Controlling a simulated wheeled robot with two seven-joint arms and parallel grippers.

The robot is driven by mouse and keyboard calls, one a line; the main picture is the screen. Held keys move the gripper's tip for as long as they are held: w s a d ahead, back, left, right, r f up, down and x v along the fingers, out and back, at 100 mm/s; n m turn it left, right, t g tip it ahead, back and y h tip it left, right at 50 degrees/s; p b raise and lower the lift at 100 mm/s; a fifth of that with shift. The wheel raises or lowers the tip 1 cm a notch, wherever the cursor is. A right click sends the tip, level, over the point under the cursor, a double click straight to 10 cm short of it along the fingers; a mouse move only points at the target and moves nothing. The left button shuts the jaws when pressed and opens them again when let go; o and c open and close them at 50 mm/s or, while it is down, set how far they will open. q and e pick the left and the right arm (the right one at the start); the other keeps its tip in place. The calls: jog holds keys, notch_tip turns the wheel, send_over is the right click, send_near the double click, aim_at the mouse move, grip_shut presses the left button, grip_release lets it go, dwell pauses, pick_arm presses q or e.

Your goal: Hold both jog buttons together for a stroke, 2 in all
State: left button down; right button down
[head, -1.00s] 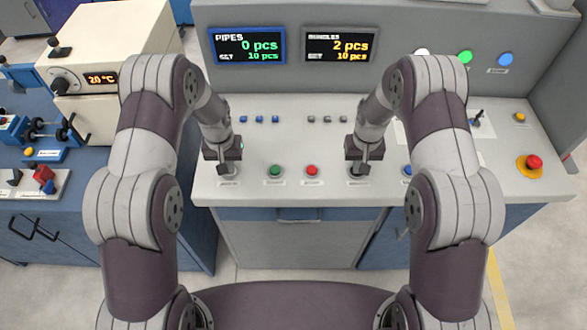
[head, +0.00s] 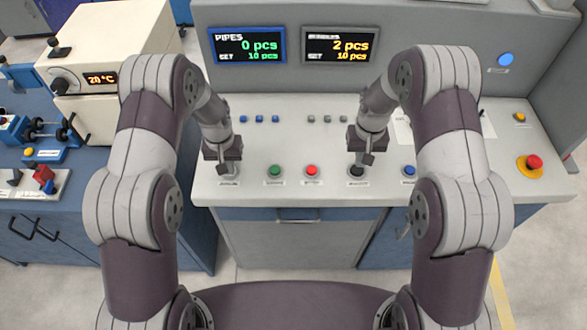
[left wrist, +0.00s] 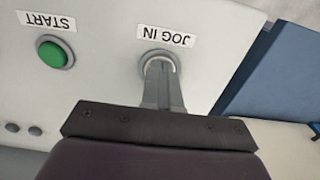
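The jog-in button's pale ring (left wrist: 174,57) shows in the left wrist view beside its JOG IN label; the button itself is hidden by my fingers. My left gripper (left wrist: 160,70) is shut, with its tips over that button; in the head view it (head: 229,171) is at the panel's left front. I cannot tell how far the button is pressed. A second, black button (head: 357,171) stands at the right of the front row, its label too small to read. My right gripper (head: 366,160) looks shut and empty, its tips slightly above and behind that button.
Between the grippers are a green start button (head: 275,171) and a red button (head: 312,171). A blue button (head: 408,170) lies right, an emergency stop (head: 533,163) further right. Displays read pipes 0 pcs (head: 247,46) and bundles 2 pcs (head: 341,46).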

pick_arm(q)
notch_tip(320, 180, up, 10)
jog(key=shift+w, duration=0.25)
dwell(0.3)
jog(key=shift+f, duration=0.15)
